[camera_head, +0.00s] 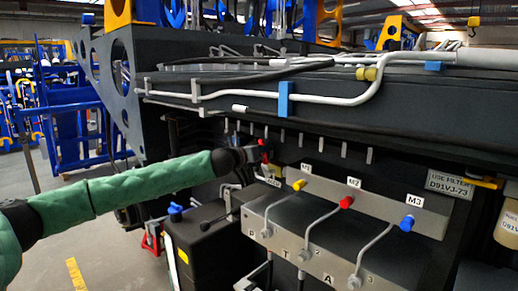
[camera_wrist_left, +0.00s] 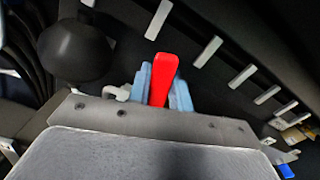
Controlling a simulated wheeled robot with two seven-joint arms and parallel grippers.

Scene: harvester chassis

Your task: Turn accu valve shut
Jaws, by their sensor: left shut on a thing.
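The valve's red handle (camera_head: 264,144) shows at the end of my left arm in the head view, left of the manifold with the M1, M2 and M3 labels. My left gripper (camera_head: 256,154) is at this handle. In the left wrist view the red handle (camera_wrist_left: 164,68) stands between the light blue fingers of my left gripper (camera_wrist_left: 160,86), which are shut on it. The valve body is mostly hidden behind the gripper. My right gripper is in neither view.
The grey manifold (camera_head: 330,197) with yellow, red and blue caps sits to the right of the gripper. A black tank (camera_head: 205,250) with a blue cap stands below. White pipes (camera_head: 310,97) run along the chassis above. A dark round knob (camera_wrist_left: 75,50) is close by in the wrist view.

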